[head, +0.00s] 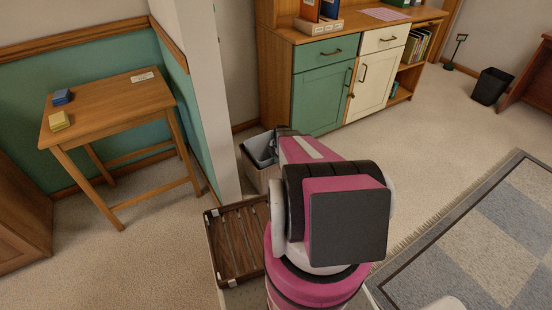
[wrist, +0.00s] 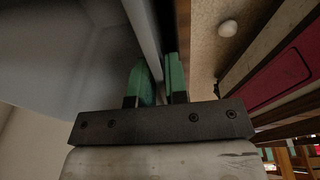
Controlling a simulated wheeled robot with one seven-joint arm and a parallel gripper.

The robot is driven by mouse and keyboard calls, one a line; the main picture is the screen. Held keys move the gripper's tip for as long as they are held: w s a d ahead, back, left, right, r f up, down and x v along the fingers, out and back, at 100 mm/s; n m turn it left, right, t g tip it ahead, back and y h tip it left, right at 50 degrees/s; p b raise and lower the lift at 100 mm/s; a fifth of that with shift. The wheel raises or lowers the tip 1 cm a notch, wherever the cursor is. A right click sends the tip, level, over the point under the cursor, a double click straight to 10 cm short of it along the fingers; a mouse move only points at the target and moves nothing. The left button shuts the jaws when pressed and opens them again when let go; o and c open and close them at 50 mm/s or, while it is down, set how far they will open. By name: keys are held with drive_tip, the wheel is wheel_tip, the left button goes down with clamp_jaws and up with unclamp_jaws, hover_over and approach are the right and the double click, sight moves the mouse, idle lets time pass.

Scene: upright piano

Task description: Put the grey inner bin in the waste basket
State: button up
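The grey inner bin (head: 258,151) is at the centre left of the head view, beside the end of the white wall. A tan waste basket (head: 257,178) shows directly under it. I cannot tell how deep the bin sits in the basket. My arm hides their right side and my gripper in the head view. In the wrist view, my gripper (wrist: 160,80) has its green fingers close together on either side of the wall of the grey inner bin (wrist: 75,60). One finger is inside the bin and the other outside; they look shut on that wall.
A brown slatted tray (head: 236,242) is in front of the basket. A wooden table (head: 110,103) stands left, and a green and cream cabinet (head: 325,95) stands behind. A black bin (head: 490,86) is far right. Open carpet and a checked rug (head: 480,240) lie to the right.

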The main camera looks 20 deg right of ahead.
wheel_tip(320, 180, up, 12)
drive_tip(key=d, duration=0.2)
drive_tip(key=s+a+r+m+h, duration=0.1)
drive_tip(key=s+a+r+m, duration=1.6)
drive_tip(key=s+a+m, duration=0.2)
drive_tip(key=shift+a+r+m+h, duration=0.25)
drive_tip(key=shift+r+m+h, duration=0.15)
drive_tip(key=shift+m, duration=0.3)
